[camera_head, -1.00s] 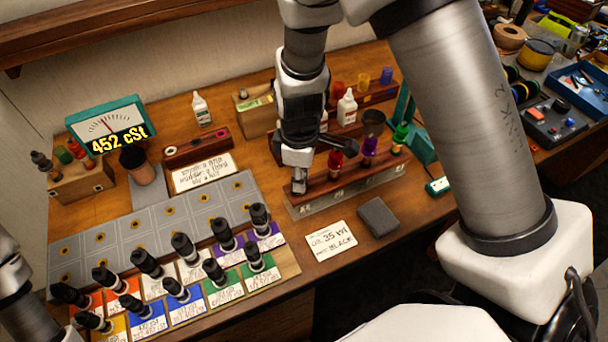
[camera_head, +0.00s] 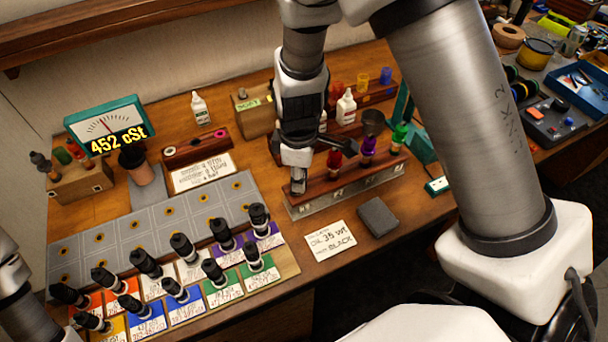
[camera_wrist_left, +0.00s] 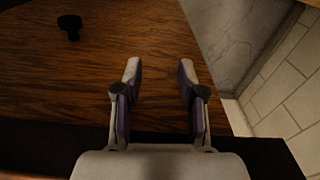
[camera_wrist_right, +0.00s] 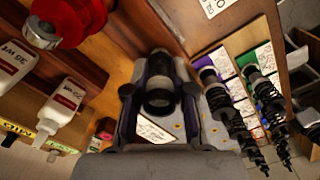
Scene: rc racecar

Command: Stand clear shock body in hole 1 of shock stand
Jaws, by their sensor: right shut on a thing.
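The shock stand (camera_head: 362,182) is a wooden rack with a pale front face, on the bench right of centre in the head view. Red, purple and green shock bodies stand along its right part. My right gripper (camera_head: 298,184) is low over the stand's left end. It is shut on the clear shock body (camera_wrist_right: 160,98), which shows in the right wrist view as a dark-ringed cylinder between the fingers. The gripper hides the hole beneath, so I cannot tell whether the body is inside it. My left gripper (camera_wrist_left: 157,78) is open and empty above brown wood.
A grey block (camera_head: 377,217) and a written card (camera_head: 330,247) lie in front of the stand. Several black shocks stand on coloured cards at left. White bottles (camera_head: 346,107) and another rack are behind the stand. A viscosity meter (camera_head: 107,125) reads 452 cSt.

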